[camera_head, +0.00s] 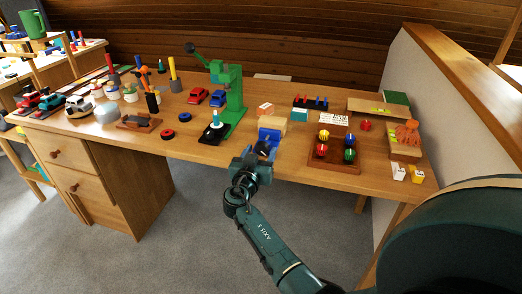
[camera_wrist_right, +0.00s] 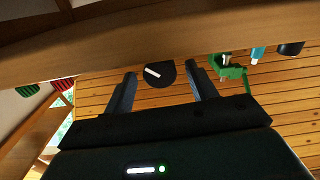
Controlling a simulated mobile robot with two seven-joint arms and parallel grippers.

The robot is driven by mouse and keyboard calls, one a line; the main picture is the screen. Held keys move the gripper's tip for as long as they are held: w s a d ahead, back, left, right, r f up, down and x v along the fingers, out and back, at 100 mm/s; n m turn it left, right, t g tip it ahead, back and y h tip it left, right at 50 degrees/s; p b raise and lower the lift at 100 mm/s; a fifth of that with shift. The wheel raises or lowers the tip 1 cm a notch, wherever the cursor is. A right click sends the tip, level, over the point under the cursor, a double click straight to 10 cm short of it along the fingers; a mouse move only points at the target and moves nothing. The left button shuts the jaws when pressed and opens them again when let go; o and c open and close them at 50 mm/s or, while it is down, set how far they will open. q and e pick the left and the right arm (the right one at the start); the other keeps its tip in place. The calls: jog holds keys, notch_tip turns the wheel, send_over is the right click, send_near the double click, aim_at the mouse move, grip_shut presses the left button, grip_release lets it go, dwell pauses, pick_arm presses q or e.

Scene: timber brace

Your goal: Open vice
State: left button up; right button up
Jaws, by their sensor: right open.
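The blue vice (camera_head: 268,140) sits at the front edge of the workbench, with a pale wooden block (camera_head: 272,123) at its top. My right gripper (camera_head: 259,157) is just in front of the vice in the head view and partly hides its front. In the right wrist view the right gripper (camera_wrist_right: 160,85) is open, its two fingers spread. A dark round disc with a white bar (camera_wrist_right: 158,73), which looks like the vice's handle, shows between the fingertips. I cannot tell whether they touch it. My left gripper is not in view.
A green drill press (camera_head: 232,95) stands left of the vice. A brown tray (camera_head: 322,163) with coloured pieces is close on its right. The workbench edge (camera_wrist_right: 150,40) crosses the upper wrist view. The floor (camera_head: 180,240) before the bench is clear.

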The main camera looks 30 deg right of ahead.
jog(key=shift+c, duration=0.3)
jog(key=c, duration=0.9)
jog(key=shift+c, duration=0.2)
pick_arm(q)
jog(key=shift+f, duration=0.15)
pick_arm(e)
jog(key=shift+f+n+b, duration=0.1)
jog(key=shift+n+b, duration=0.6)
jog(key=shift+n, duration=0.1)
jog(key=shift+n+b, duration=0.35)
jog(key=shift+n, duration=0.35)
jog(key=n, duration=0.2)
jog(key=shift+n+b, duration=0.3)
jog(key=shift+b, duration=0.1)
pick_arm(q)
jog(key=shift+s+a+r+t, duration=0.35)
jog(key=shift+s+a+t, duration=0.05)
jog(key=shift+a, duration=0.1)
pick_arm(e)
jog(key=shift+n, duration=0.6)
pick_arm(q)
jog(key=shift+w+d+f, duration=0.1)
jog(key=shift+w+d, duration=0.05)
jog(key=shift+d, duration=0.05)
